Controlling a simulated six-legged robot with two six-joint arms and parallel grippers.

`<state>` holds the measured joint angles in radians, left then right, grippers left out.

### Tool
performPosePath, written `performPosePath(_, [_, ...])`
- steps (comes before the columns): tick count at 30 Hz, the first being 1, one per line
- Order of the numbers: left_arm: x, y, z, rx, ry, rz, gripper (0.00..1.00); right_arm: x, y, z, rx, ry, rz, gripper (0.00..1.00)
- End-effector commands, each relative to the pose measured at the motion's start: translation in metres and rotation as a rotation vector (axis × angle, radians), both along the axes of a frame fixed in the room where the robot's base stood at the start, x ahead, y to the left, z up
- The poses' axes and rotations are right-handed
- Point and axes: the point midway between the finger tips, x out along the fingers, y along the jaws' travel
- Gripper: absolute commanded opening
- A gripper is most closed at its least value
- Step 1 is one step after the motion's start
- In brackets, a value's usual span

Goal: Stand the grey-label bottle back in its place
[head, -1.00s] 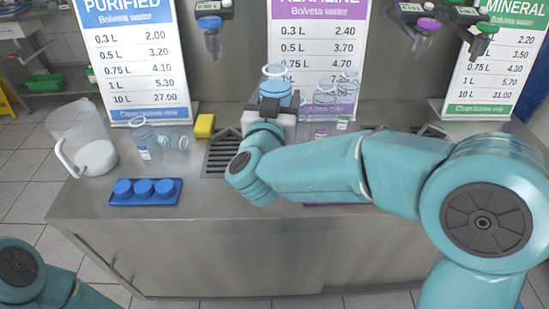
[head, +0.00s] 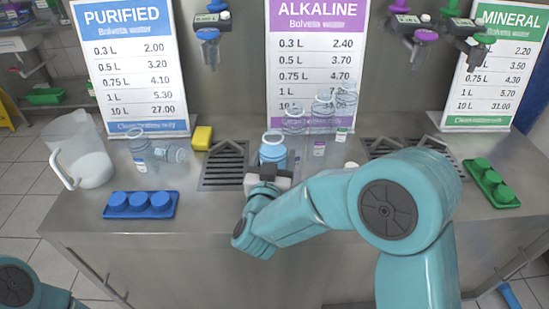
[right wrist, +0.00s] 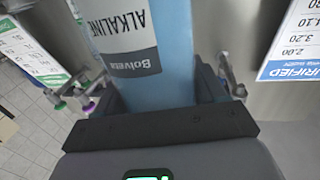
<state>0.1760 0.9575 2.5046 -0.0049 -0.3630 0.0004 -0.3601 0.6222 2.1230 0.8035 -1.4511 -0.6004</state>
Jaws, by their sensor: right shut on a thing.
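The grey-label bottle (head: 272,150) is pale blue and looks upright in the head view, near the middle of the steel counter. Its label, reading ALKALINE with a grey Bolveta band (right wrist: 135,65), shows in the right wrist view. My right gripper (head: 268,174) is shut on the bottle's lower part from the front. The fingers (right wrist: 160,95) lie on both sides of it in the wrist view. I cannot tell whether the bottle's base touches the counter. My left gripper is out of view.
Several clear bottles (head: 322,118) stand behind on the right, before the alkaline sign (head: 317,30). A drain grate (head: 224,165), yellow sponge (head: 202,138), standing bottle (head: 138,150), lying bottle (head: 175,154), jug (head: 90,170) and blue cap tray (head: 110,212) are left. A green cap tray (head: 512,203) is far right.

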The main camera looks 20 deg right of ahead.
Motion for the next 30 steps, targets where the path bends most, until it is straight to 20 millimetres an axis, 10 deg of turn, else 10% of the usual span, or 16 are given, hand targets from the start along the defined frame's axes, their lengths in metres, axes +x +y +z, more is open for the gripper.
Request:
performPosePath(5, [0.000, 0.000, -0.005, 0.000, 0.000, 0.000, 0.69, 0.000, 0.000, -0.003, 0.000, -0.004, 0.000, 0.08])
performPosePath(6, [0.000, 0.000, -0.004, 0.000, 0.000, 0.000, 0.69, 0.000, 0.000, -0.003, 0.000, 0.000, 0.000, 0.80])
performPosePath(8, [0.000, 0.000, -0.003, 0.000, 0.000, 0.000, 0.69, 0.000, 0.000, -0.003, 0.000, 0.000, 0.000, 0.95])
performPosePath(19, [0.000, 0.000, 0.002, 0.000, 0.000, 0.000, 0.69, -0.001, 0.001, 0.003, 0.000, 0.000, 0.001, 0.95])
performPosePath(30, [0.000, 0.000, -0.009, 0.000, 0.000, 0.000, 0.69, -0.072, 0.039, 0.000, -0.001, 0.000, 0.007, 0.95])
